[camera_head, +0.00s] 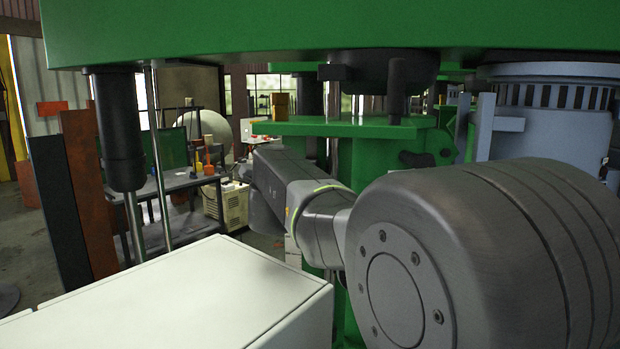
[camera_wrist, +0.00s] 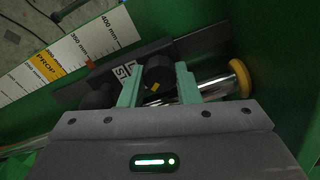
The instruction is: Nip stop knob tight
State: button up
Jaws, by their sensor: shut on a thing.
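The stop knob (camera_wrist: 158,70) is a dark round knob between the two pale green fingers of my gripper (camera_wrist: 160,78) in the wrist view. My gripper is shut on it. A small orange mark shows just below the knob. A dark plate (camera_wrist: 128,66) with white lettering, partly hidden, lies behind the knob. In the head view my arm reaches in under the green machine, and the knob and fingers do not show there.
A ruled scale (camera_wrist: 85,48) with a yellow label runs at upper left. A bright steel rod (camera_wrist: 213,88) with a yellow end (camera_wrist: 240,77) lies right of the fingers. Another dark round part (camera_wrist: 98,97) sits to their left. A green beam (camera_head: 300,25) hangs overhead.

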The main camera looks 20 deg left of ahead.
jog(key=shift+r, duration=0.1)
dwell(0.5)
jog(key=o, duration=1)
jog(key=shift+c, duration=0.2)
jog(key=shift+s, duration=0.1)
jog(key=s+d+b, duration=0.1)
jog(key=s+b, duration=0.1)
jog(key=s, duration=1.1)
jog(key=shift+s+d+b, duration=0.2)
jog(key=shift+s+b, duration=0.1)
jog(key=shift+w, duration=0.15)
jog(key=w+p, duration=0.1)
jog(key=w, duration=0.3)
jog(key=w+a, duration=0.1)
jog(key=w, duration=0.4)
jog(key=w+p, duration=0.1)
jog(key=w, duration=0.3)
jog(key=shift+w+a+p, duration=0.2)
jog(key=shift+w+p, duration=0.1)
jog(key=shift+s, duration=0.1)
